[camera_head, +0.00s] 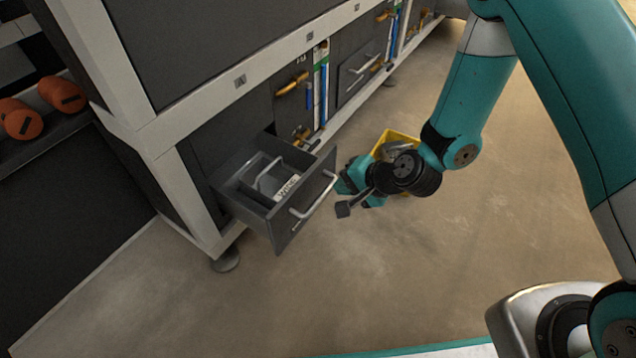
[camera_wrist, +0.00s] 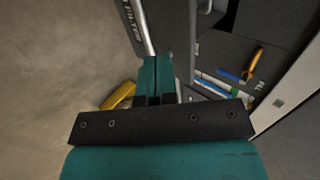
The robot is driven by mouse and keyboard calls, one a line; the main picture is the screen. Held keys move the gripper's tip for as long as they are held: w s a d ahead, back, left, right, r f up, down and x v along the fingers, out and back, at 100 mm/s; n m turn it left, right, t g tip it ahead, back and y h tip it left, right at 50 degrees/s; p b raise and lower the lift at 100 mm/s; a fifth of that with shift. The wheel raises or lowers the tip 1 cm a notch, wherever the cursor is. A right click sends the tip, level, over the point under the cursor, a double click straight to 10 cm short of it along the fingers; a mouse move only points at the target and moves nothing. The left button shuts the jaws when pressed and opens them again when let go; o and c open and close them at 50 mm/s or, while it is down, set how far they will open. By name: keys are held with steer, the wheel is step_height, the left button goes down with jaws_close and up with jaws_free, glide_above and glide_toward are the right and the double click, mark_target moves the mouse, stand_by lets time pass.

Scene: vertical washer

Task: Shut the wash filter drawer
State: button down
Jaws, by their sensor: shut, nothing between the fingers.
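The wash filter drawer (camera_head: 290,222) is pulled open from the lower left of the dark machine, with a silver bar handle (camera_head: 314,198) on its front. Inside, an inner handle and a white label show. In the wrist view the drawer front (camera_wrist: 128,22) shows at the top, with lettering and the handle (camera_wrist: 148,30). My gripper (camera_head: 347,183) is just right of the drawer front, low over the floor. In the wrist view its teal fingers (camera_wrist: 156,72) are together and empty, close to the handle's end. I cannot tell whether they touch it.
A yellow object (camera_head: 400,138) is on the floor behind my gripper, partly hidden. A second, closed drawer (camera_head: 358,70) and blue pipes with orange-handled valves (camera_head: 293,84) are farther along the machine. A machine foot (camera_head: 226,261) stands below the drawer. The floor in front is clear.

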mark_target(309, 181)
steer(key=w+a+f, duration=0.1)
steer(key=w+a+b, duration=0.1)
steer(key=a, duration=0.1)
steer(key=w+a+f+b, duration=0.1)
steer(key=shift+w+a+f, duration=0.1)
steer(key=shift+a+f, duration=0.05)
steer(key=shift+f, duration=0.2)
steer(key=shift+w+a+r, duration=0.15)
steer(key=shift+w+a, duration=0.3)
steer(key=shift+a, duration=0.05)
